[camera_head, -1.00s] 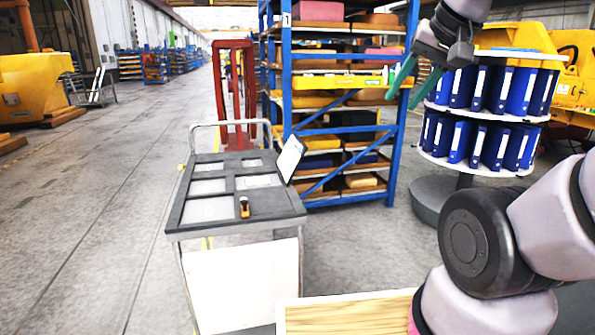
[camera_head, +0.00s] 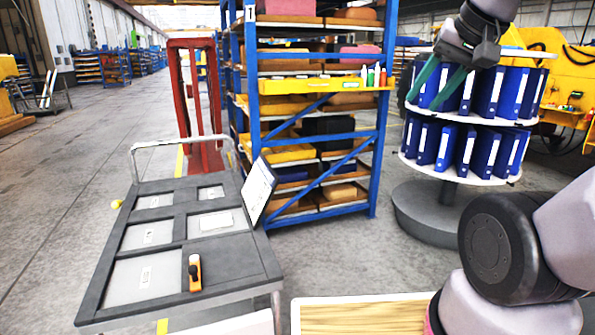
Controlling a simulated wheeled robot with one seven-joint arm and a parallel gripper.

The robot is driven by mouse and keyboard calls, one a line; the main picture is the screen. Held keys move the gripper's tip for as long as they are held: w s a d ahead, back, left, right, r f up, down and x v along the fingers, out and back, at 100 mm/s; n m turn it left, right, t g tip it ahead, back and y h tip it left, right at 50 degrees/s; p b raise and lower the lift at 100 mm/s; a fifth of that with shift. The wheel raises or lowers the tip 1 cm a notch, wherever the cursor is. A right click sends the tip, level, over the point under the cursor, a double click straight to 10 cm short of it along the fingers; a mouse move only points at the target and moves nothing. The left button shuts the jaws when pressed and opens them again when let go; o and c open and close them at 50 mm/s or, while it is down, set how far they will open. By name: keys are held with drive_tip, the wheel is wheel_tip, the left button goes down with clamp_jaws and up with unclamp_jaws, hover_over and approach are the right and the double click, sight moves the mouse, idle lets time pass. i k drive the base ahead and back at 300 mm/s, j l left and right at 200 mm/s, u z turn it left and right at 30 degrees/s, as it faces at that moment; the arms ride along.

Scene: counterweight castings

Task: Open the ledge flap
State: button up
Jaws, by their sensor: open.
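No part is plainly marked as the ledge flap, and I cannot tell for sure which one it is. A yellow ledge (camera_head: 310,86) runs across the front of the blue rack, with small bottles (camera_head: 374,76) standing at its right end. A tilted white panel (camera_head: 258,190) stands at the right edge of the grey cart. My gripper (camera_head: 428,98) is at the upper right, its green fingers pointing down and apart. It is open and looks empty. In the picture it overlaps the carousel of blue binders; its distance from that is unclear.
The grey cart (camera_head: 232,262), with sunken panels and an orange-and-black tool (camera_head: 195,272), fills the lower left. A wooden surface (camera_head: 365,316) is at the bottom. Behind are the red frame (camera_head: 177,100), blue rack (camera_head: 378,145) and binder carousel (camera_head: 440,215). Floor at left is open.

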sight(274, 87)
drive_tip(key=i, duration=1.95)
drive_tip(key=i+u, duration=0.1)
drive_tip(key=i, duration=0.45)
drive_tip(key=i+l+u, duration=0.2)
drive_tip(key=i, duration=0.25)
drive_tip(key=i+l+u, duration=0.1)
drive_tip(key=i+u, duration=0.15)
drive_tip(key=i, duration=0.2)
